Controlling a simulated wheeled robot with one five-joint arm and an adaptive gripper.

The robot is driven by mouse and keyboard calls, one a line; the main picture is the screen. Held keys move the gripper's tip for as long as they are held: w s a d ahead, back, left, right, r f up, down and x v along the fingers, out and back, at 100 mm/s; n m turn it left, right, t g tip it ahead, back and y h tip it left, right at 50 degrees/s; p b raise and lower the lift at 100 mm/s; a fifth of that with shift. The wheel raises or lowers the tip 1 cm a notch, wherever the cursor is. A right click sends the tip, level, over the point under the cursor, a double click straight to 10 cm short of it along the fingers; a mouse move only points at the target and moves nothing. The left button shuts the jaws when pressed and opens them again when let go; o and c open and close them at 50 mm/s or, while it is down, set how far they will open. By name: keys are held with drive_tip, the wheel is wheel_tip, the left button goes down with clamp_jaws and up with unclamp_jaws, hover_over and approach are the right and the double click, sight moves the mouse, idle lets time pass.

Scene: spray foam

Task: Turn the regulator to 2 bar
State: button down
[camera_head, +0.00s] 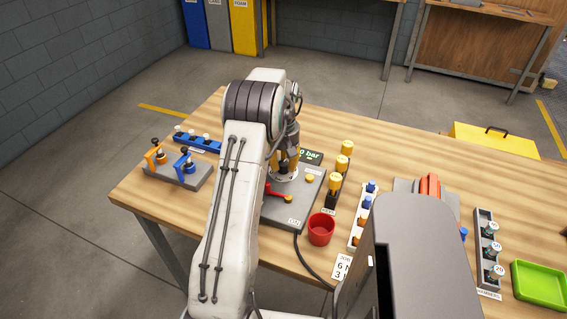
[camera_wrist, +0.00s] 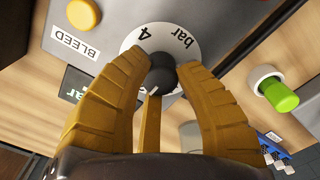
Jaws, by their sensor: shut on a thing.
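The regulator is a dark knob (camera_wrist: 163,77) on a white dial disc marked "4" and "bar" (camera_wrist: 137,34). The pointer's reading on the dial cannot be made out, since the fingers cover much of the scale. In the head view my gripper (camera_head: 285,162) comes down over the white dial (camera_head: 283,175) on the grey panel box (camera_head: 290,213). A small display (camera_head: 311,156) behind it shows green text ending in "0 bar", partly hidden by my arm.
On the panel are a yellow bleed button (camera_head: 310,178) and a red lever (camera_head: 279,192). A red cup (camera_head: 320,229) stands just right of the box. Yellow-capped parts (camera_head: 335,185) stand in a rack to the right. Orange and blue clamps (camera_head: 170,160) stand at the left.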

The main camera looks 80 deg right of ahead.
sight(283, 163)
drive_tip(key=shift+f, duration=0.15)
drive_tip(key=c, duration=0.9)
unclamp_jaws()
drive_tip(key=shift+o, duration=0.2)
drive_tip(key=shift+r, duration=0.2)
wheel_tip(283, 163, up, 12)
drive_tip(key=shift+f, duration=0.15)
